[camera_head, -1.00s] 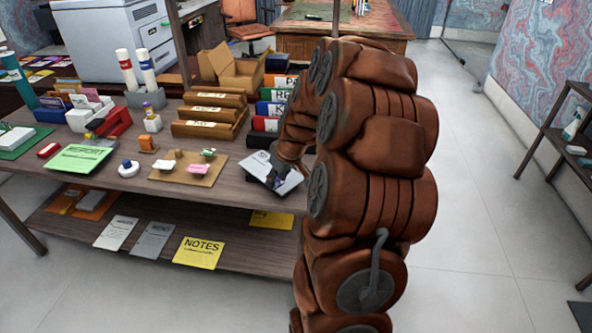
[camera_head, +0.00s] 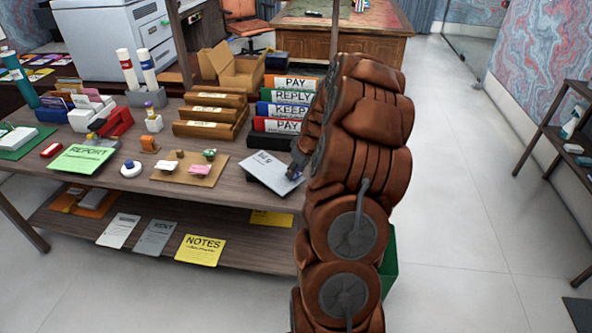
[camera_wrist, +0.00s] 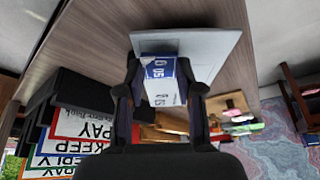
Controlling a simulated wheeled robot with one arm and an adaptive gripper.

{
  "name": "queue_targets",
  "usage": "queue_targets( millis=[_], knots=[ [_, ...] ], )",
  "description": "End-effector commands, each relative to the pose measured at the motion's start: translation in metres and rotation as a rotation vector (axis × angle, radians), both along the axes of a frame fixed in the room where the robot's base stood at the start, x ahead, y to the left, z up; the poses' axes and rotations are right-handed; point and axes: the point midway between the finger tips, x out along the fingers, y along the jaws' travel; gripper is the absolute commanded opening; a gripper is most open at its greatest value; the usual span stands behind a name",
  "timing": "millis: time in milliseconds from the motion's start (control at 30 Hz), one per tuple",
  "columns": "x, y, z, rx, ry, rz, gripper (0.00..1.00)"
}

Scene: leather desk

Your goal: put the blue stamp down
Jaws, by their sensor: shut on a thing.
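My gripper (camera_wrist: 160,78) is shut on the blue stamp (camera_wrist: 158,68), a small block with blue and white faces and lettering, seen between the fingers in the wrist view. Beyond it in that view is a pale flat sheet or pad (camera_wrist: 215,45). In the head view my gripper (camera_head: 297,168) is at the right end of the table, over the right edge of the pale printed pad (camera_head: 266,174). A small blue patch (camera_head: 293,173) of the stamp shows there; the rest is hidden. I cannot tell whether the stamp touches the pad.
Labelled binders (camera_head: 280,110) and brown wooden trays (camera_head: 208,128) stand behind the pad. A tan board (camera_head: 190,176) with small items lies left of it, then a white round item with a blue top (camera_head: 131,168) and a green report (camera_head: 84,158). Bare tabletop (camera_head: 226,190) shows between board and pad.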

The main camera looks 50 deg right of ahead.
Motion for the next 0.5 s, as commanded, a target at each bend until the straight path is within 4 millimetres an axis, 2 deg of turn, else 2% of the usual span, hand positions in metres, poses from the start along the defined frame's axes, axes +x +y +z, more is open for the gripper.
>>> queue_targets(
  millis=[100, 500],
  knots=[
    [-0.0005, 0.0004, -0.0084, 0.001, 0.001, -0.001, 0.08],
    [0.0002, -0.0002, -0.0138, -0.002, -0.001, -0.001, 0.08]
  ],
)
